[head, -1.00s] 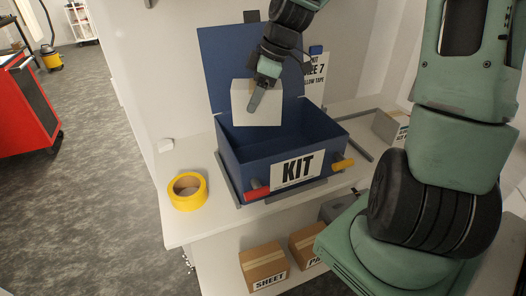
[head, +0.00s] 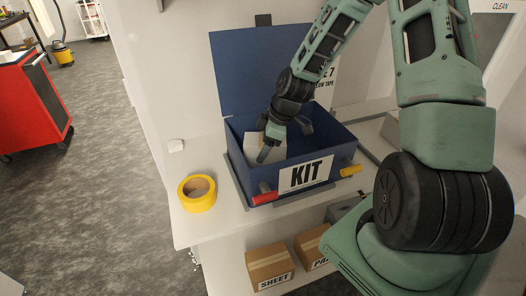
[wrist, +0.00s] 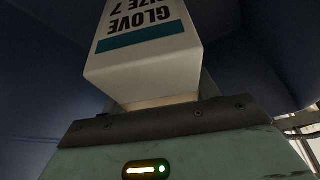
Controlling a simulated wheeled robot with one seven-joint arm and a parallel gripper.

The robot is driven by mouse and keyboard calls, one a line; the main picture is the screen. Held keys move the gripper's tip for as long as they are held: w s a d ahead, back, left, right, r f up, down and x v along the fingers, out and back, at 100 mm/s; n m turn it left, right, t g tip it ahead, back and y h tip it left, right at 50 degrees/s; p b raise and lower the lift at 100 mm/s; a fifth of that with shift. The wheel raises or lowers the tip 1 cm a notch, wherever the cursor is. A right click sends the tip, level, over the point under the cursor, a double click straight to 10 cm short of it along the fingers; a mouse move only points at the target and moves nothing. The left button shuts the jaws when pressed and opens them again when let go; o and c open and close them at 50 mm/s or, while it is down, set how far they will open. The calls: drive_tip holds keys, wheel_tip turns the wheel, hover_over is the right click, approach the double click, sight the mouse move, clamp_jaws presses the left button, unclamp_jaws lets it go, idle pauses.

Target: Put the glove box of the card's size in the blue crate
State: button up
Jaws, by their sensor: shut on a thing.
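The white glove box (head: 252,148) is in my gripper (head: 268,150), lowered inside the open blue crate (head: 343,155) near its left side. In the wrist view the glove box (wrist: 145,70) shows a teal stripe and upside-down print reading "GLOVE SIZE 7". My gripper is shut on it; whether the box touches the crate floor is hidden. The crate bears a "KIT" label, and its blue lid stands up at the back.
A yellow tape roll (head: 197,193) lies on the white bench left of the crate. Red (head: 264,198) and yellow (head: 351,170) handles stick out at the crate's front. Cardboard boxes, one marked "SHEET" (head: 268,264), sit on the lower shelf. A red cabinet (head: 30,105) stands far left.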

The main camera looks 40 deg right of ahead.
drive_tip(key=shift+f, duration=1.25)
drive_tip(key=shift+f, duration=0.15)
drive_tip(key=o, duration=1.3)
